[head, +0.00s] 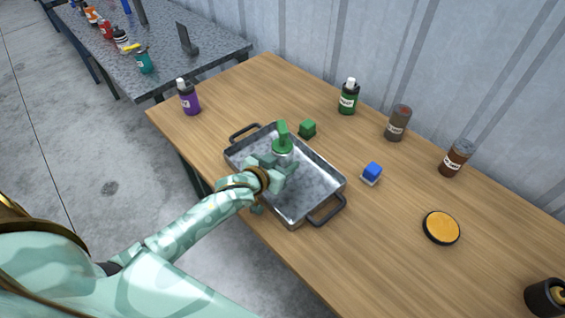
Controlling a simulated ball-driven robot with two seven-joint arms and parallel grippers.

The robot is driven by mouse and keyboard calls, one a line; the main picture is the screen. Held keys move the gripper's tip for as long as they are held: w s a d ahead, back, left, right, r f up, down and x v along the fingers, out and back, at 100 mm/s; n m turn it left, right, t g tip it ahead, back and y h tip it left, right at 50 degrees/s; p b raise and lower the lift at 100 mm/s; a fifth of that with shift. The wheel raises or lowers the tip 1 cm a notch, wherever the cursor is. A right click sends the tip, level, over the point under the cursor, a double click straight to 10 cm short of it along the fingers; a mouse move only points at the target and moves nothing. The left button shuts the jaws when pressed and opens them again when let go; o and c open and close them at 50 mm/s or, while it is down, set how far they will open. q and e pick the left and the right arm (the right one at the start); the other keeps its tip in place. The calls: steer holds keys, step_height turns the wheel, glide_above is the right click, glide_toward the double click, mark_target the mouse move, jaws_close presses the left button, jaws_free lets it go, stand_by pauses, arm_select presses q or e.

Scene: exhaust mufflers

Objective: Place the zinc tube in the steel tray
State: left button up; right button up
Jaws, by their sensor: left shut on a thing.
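The steel tray (329,188) is a shallow grey metal pan with dark handles at two ends, lying on the wooden table. I take this to be the zinc tube, but no label can be read. The gripper partly hides its lower end, and I cannot tell whether it touches the tray floor. My right gripper is not in view.
A green cube (307,128) sits just behind the tray. A corrugated wall is behind.

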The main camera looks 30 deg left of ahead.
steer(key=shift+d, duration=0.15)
arm_select(q)
steer(key=o, duration=1)
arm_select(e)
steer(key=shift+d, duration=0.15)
arm_select(q)
steer(key=shift+s+r, duration=0.1)
steer(key=shift+r, duration=0.05)
steer(key=p+v, duration=0.3)
steer(key=v, duration=0.9)
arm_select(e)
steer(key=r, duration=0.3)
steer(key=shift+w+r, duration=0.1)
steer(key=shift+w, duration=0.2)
